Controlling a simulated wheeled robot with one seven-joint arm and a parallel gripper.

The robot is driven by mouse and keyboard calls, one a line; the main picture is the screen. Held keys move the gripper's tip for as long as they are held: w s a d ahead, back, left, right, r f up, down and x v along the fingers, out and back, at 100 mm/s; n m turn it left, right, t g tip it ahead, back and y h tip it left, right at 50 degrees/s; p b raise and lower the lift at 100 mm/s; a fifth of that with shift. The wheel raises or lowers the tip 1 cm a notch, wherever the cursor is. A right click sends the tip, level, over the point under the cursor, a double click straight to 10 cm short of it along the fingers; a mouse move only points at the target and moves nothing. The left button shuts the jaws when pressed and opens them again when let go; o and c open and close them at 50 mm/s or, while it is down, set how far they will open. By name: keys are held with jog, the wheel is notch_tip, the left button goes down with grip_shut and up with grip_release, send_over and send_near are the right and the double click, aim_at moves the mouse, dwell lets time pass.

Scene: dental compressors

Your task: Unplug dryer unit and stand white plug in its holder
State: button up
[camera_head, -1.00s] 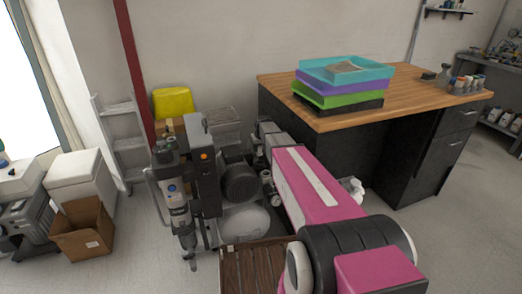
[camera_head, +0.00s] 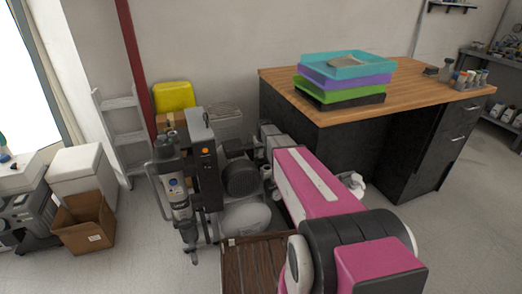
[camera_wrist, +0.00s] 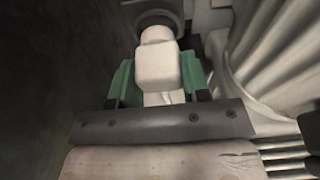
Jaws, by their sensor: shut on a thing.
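A white plug (camera_wrist: 158,68) sits between the green fingertips of my gripper (camera_wrist: 158,84) in the wrist view. The gripper is shut on it. The plug's far end lies against or just in front of a dark round ring (camera_wrist: 160,22); I cannot tell whether it is inserted. In the head view my pink arm hides the gripper and plug. The compressor assembly stands left of my arm, with a dark upright box (camera_head: 204,165), a grey filter cylinder (camera_head: 178,195) and a pale tank (camera_head: 245,218). I cannot single out the dryer unit or the plug holder.
A wooden-topped desk (camera_head: 420,85) with stacked coloured trays (camera_head: 345,68) stands right of my arm. A brown slatted surface (camera_head: 252,265) is in front. An open cardboard box (camera_head: 84,222) lies left. Pale ribbed casing (camera_wrist: 275,60) is close right of the gripper.

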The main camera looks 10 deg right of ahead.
jog(key=shift+f, duration=0.25)
jog(key=shift+f, duration=0.75)
jog(key=o, duration=1)
jog(key=shift+r, duration=0.15)
jog(key=v, duration=1)
jog(key=shift+r, duration=0.35)
